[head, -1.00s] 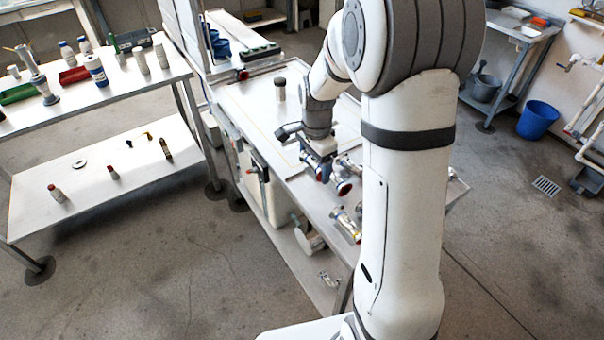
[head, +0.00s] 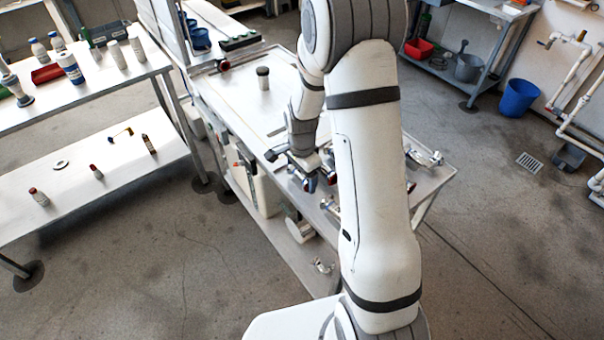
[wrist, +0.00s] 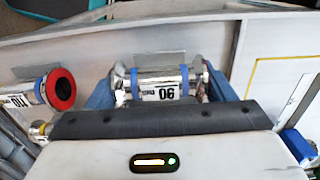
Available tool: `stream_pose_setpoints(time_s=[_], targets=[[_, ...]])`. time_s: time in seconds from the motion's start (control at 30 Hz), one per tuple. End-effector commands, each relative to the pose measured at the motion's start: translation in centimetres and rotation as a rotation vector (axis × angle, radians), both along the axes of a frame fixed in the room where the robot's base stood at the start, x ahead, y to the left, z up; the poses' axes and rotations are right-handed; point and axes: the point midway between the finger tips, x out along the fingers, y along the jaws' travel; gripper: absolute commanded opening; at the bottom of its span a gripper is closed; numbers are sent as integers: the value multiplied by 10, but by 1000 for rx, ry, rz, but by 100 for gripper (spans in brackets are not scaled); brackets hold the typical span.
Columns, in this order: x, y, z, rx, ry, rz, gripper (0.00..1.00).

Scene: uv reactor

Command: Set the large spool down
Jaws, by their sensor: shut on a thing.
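The large spool (wrist: 160,86) is a shiny metal cylinder with blue bands and a label that seems to read 06, seen in the wrist view. My gripper (wrist: 160,98) is shut on it, with a blue finger at each side. In the head view my gripper (head: 308,172) is over the front part of the metal bench (head: 238,95); my arm hides much of that area. I cannot tell whether the spool touches the bench top. A second spool (wrist: 48,90) with a red ring on its end lies to the left in the wrist view.
A yellow outline (wrist: 254,72) marks the bench top at right in the wrist view, with clear surface inside. A dark-capped canister (head: 263,79) stands farther back on the bench. Pipe fittings (head: 424,157) lie at the bench's right end. A white two-level table (head: 100,185) stands at left.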

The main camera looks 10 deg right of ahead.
Motion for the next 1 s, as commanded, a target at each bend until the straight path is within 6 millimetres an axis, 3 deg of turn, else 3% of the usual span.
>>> stream_pose_setpoints(time_s=[0.2, 0.23, 0.47, 0.83, 1.0], targets=[[0, 0, -4, 0, -1, 1, 45], [0, 1, -3, 0, -1, 1, 78], [0, 1, -2, 0, -1, 1, 97], [1, 1, 5, 0, -3, 2, 98], [1, 1, 33, 0, -8, 2, 98]])
